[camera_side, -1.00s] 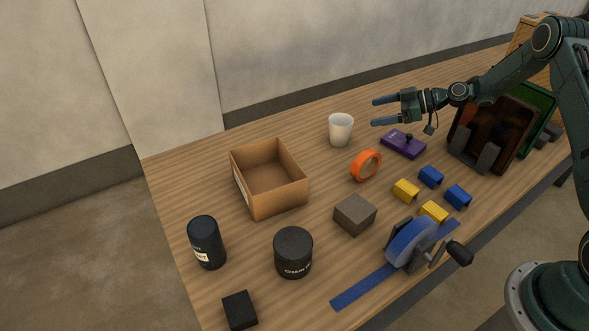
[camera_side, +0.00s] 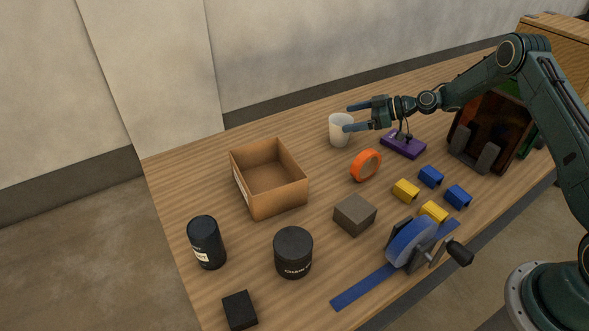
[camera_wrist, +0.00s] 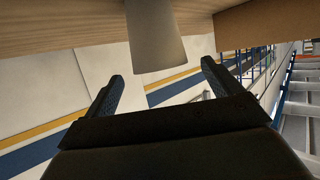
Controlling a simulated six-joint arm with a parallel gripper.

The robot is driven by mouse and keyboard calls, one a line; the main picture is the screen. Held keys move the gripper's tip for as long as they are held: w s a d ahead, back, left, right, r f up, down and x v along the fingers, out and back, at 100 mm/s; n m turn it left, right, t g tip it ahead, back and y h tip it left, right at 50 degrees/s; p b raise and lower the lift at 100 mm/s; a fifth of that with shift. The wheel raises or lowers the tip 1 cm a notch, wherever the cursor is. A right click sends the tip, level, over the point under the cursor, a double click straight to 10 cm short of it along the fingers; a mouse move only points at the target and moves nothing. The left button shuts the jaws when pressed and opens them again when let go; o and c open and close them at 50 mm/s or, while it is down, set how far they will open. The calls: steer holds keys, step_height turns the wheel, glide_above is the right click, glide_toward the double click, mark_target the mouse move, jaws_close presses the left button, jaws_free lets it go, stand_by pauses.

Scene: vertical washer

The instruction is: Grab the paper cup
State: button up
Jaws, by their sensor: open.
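The white paper cup (camera_side: 339,131) stands upright on the wooden table, towards the back. In the wrist view the cup (camera_wrist: 155,35) appears ahead of the fingers, roughly between their lines. My gripper (camera_side: 352,117) is open and comes in level from the right. Its fingertips overlap the cup's right side in the side view; I cannot tell whether they touch it. In the wrist view my gripper (camera_wrist: 162,70) has its two fingers spread, with nothing held between them.
An orange tape roll (camera_side: 366,166) and a purple box (camera_side: 403,144) lie near the cup. An open cardboard box (camera_side: 270,180) is to the left. Yellow and blue blocks (camera_side: 431,177), a grey block (camera_side: 355,214) and a blue wheel device (camera_side: 411,243) are nearer the front.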

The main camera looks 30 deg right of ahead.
mark_target(335, 121)
steer(key=shift+w+a+f, duration=0.1)
steer(key=shift+w+a, duration=0.1)
steer(key=shift+a, duration=0.05)
steer(key=shift+x, duration=2.6)
steer(key=c, duration=1)
